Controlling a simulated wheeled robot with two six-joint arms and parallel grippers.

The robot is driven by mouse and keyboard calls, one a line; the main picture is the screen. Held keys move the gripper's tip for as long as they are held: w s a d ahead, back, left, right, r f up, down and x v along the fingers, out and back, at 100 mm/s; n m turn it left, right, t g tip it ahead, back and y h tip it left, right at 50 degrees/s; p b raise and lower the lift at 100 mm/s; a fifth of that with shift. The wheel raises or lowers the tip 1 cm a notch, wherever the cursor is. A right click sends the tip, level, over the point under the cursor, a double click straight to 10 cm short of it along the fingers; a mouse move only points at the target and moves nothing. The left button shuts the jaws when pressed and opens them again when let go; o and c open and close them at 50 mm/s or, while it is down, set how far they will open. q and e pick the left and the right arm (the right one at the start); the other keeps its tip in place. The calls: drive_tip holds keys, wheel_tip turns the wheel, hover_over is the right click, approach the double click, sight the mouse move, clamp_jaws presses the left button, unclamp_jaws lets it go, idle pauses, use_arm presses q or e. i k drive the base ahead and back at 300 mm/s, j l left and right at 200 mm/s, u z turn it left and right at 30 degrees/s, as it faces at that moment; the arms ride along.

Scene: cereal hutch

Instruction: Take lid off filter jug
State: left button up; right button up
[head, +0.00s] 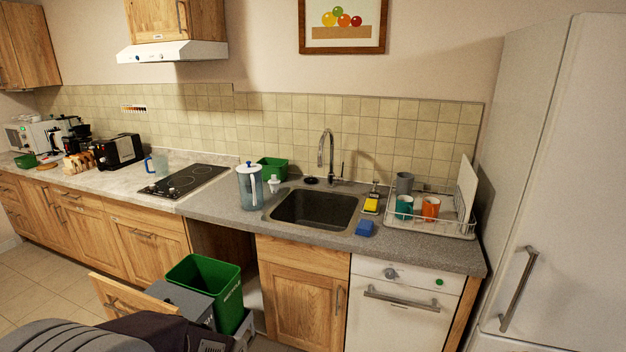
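The filter jug (249,192) stands upright on the grey worktop, just left of the sink. Its body is see-through blue-grey. A white lid (248,169) with a small blue knob sits on its top. A handle shows on the jug's right side. Neither of my grippers is in the head view.
A green tub (272,169) and a small white-topped item (274,183) stand close behind and right of the jug. The sink (312,208) with its tap (326,150) is to the right, the black hob (186,181) to the left. A pulled-out green bin (207,287) stands below in front.

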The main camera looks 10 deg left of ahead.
sight(249, 167)
drive_tip(key=i+j, duration=0.35)
drive_tip(key=i, duration=0.15)
drive_tip(key=i+j, duration=0.3)
drive_tip(key=i, duration=0.25)
drive_tip(key=i+j, duration=0.35)
drive_tip(key=i, duration=0.15)
